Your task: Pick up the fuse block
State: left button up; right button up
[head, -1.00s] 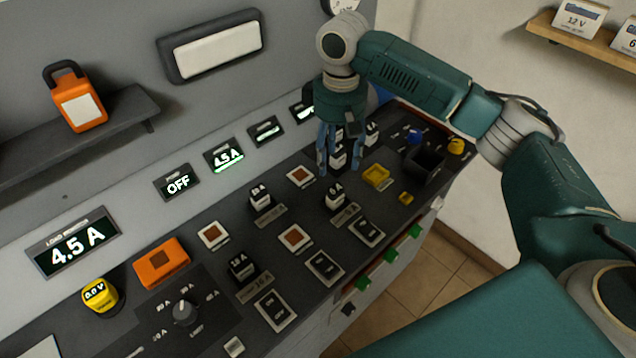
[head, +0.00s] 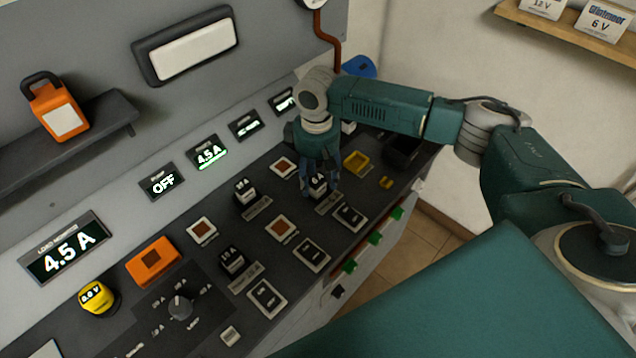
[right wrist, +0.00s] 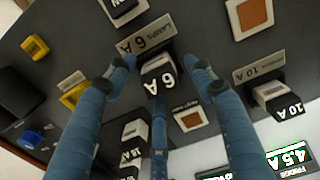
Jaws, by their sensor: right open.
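A black-and-white fuse block marked 6 A (head: 319,184) stands upright on the dark sloping panel; it also shows in the right wrist view (right wrist: 158,78), beside a label plate reading 6 A (right wrist: 146,40). My right gripper (head: 318,173) is open over this block. In the right wrist view its blue fingers (right wrist: 162,76) are on both sides of the block, with a third finger behind it. Whether any finger touches the block I cannot tell. My left gripper is not in view.
Other fuse blocks stand nearby, one marked 10 A (right wrist: 278,98) and another nearer the front (head: 232,261). Rocker switches (head: 348,217) and orange-brown square sockets (head: 281,228) lie close around. A yellow holder (head: 356,162) is to the right.

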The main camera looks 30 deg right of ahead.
jog(key=shift+w, duration=0.1)
grip_shut()
